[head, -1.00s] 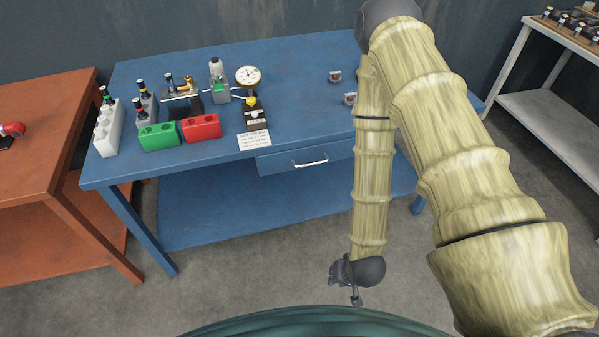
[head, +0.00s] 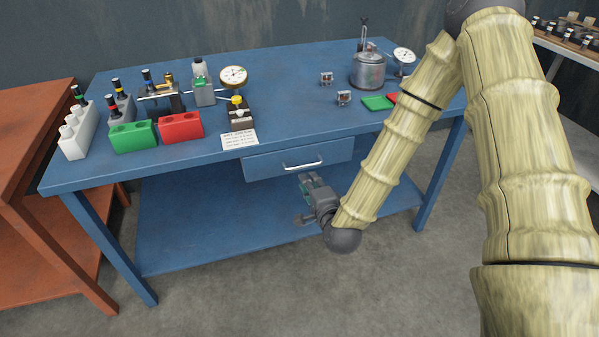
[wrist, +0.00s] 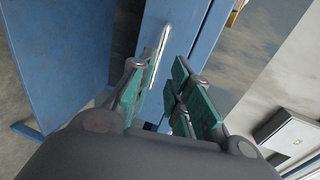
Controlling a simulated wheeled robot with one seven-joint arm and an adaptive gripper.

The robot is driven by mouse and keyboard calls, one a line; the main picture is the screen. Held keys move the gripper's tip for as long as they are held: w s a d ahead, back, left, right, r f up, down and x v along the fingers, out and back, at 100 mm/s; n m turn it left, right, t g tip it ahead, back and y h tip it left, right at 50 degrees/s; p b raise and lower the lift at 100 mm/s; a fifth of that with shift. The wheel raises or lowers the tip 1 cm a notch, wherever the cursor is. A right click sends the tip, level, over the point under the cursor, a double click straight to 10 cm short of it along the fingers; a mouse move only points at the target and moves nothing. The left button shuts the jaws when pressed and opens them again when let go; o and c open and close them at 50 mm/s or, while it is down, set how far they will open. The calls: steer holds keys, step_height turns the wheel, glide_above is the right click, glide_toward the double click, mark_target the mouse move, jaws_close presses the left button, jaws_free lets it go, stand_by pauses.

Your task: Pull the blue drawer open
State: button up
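The blue drawer (head: 262,166) sits under the front edge of the blue table, and its front looks flush with the frame. Its silver bar handle (head: 303,166) runs across the middle of the front. My gripper (head: 307,183) is just below and in front of the handle in the head view. In the wrist view, my gripper (wrist: 165,105) has its green-padded fingers spread apart, with nothing held. The handle (wrist: 158,55) shows beyond the fingertips, between them, nearer the left finger. I cannot tell whether a finger touches it.
The blue tabletop (head: 290,110) holds a green block (head: 133,135), a red block (head: 181,127), a dial gauge (head: 233,77), a label card (head: 239,140) and a metal pot (head: 368,71). A lower shelf (head: 200,225) lies under the drawer. An orange table (head: 30,120) stands at left.

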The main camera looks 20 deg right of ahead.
mark_target(299, 167)
steer(key=x, duration=1)
steer(key=shift+w+p, duration=0.2)
steer(key=shift+p, duration=0.15)
steer(key=shift+c, duration=0.4)
jaws_close()
